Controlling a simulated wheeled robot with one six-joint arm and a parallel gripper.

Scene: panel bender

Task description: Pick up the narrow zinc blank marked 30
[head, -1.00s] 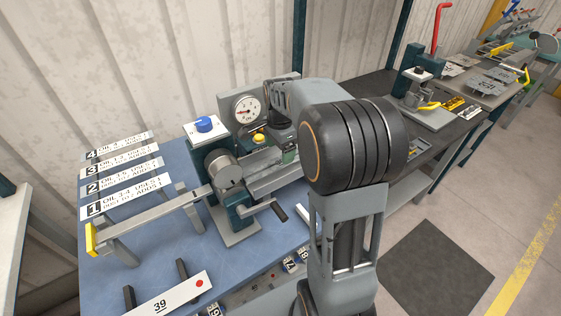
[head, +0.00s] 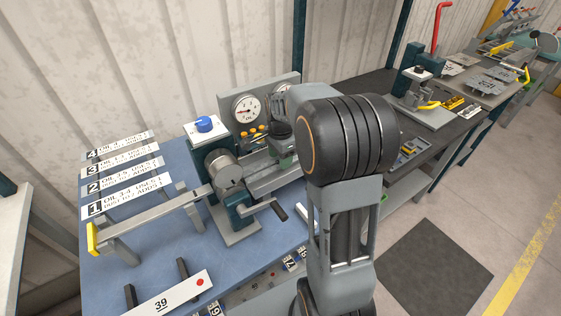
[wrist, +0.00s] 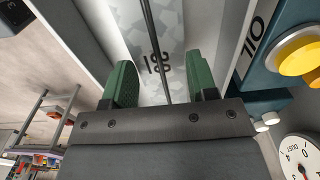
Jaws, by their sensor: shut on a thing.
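A spangled grey zinc blank (wrist: 128,28) lies between the two green fingers of my gripper (wrist: 164,84) in the wrist view. My gripper is shut on this blank. In the head view my gripper (head: 284,150) is mostly hidden behind my arm, above the grey bed of the bench machine, and I cannot make out the blank there.
A gauge panel (head: 246,107) with yellow buttons stands behind the gripper. A roller machine (head: 229,168) with a crank is to its left. Numbered strips (head: 125,190) lie at the left. A white strip marked 39 (head: 180,294) rests near the front edge.

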